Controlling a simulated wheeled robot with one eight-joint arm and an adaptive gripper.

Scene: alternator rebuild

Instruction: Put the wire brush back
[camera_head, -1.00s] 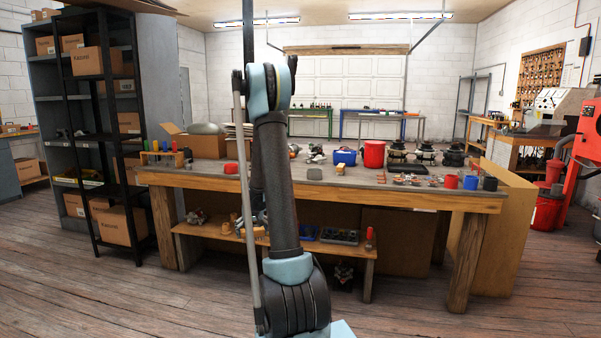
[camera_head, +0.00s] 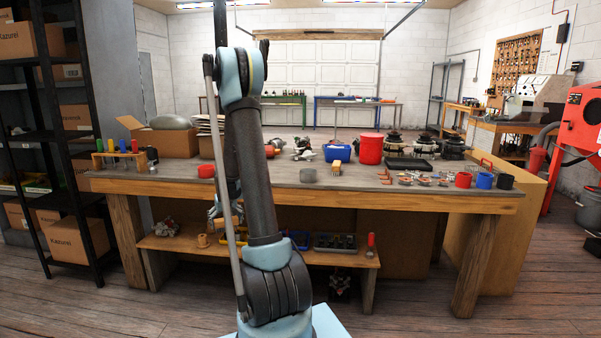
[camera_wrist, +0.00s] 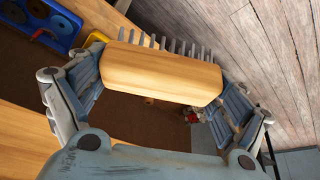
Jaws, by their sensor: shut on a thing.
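The wire brush (camera_wrist: 160,76) is a pale wooden block with a row of grey bristles along its far side in the wrist view. My gripper (camera_wrist: 155,95) is shut on it, one finger pad at each end of the block. In the head view my gripper (camera_head: 216,207) is partly hidden behind my arm, in front of the workbench (camera_head: 400,199) and above the lower shelf (camera_head: 190,243). A tan piece near it there is too small to tell apart surely.
A wooden rack of coloured-handled tools (camera_head: 118,158) stands at the bench's left. A blue bin (camera_head: 336,152), a red bucket (camera_head: 370,148) and small parts fill the middle and right. Blue and yellow trays lie on the lower shelf. Black shelving (camera_head: 95,140) stands at far left.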

